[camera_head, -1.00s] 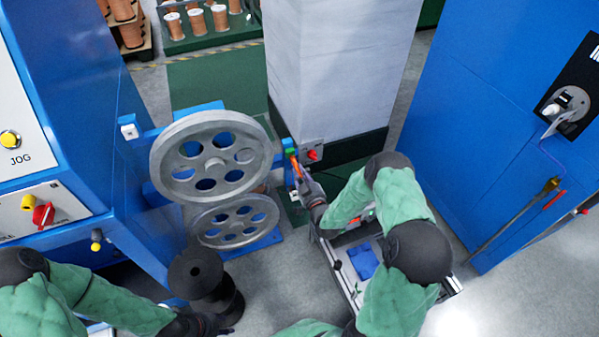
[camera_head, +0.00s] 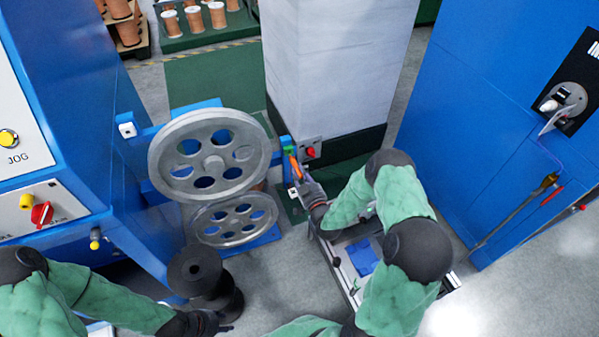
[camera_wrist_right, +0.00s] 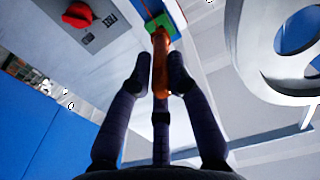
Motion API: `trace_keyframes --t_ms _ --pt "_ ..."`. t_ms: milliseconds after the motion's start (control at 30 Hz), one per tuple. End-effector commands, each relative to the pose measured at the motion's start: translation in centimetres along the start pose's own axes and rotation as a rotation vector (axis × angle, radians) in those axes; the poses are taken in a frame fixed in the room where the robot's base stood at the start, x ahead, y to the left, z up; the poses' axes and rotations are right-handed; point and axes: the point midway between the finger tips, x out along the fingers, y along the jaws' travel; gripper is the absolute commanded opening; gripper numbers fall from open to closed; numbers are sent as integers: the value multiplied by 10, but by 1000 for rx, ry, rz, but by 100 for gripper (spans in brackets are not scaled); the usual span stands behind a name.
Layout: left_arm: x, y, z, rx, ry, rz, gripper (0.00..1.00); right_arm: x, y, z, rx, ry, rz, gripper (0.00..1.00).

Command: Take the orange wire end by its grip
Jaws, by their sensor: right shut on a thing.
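The orange wire end (camera_head: 294,165) stands just right of the large upper pulley, by the grey column. In the right wrist view its orange grip (camera_wrist_right: 161,65) lies between the two dark fingers of my right gripper (camera_wrist_right: 160,78), which is shut on it. The grip's far end meets a green piece (camera_wrist_right: 158,23) on a blue bracket. In the head view my right gripper (camera_head: 299,178) is at the wire end, its fingertips partly hidden. My left gripper (camera_head: 222,318) is low at the left, beside a black spool; its fingers are too unclear to read.
Two grey pulleys, the upper (camera_head: 210,155) and the lower (camera_head: 235,220), stand left of my right gripper. A black spool (camera_head: 205,280) is below them. A control box with a red knob (camera_head: 310,152) is close on the right. A cart with a blue item (camera_head: 363,258) is under my right arm.

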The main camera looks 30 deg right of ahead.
Motion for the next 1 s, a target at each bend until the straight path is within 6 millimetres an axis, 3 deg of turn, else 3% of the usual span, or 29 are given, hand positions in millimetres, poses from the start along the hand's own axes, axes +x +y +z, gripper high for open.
trace_keyframes --t_ms 1000 --pt "-1 0 0 0 0 0 40 -15 0 0 0 0 0 0"
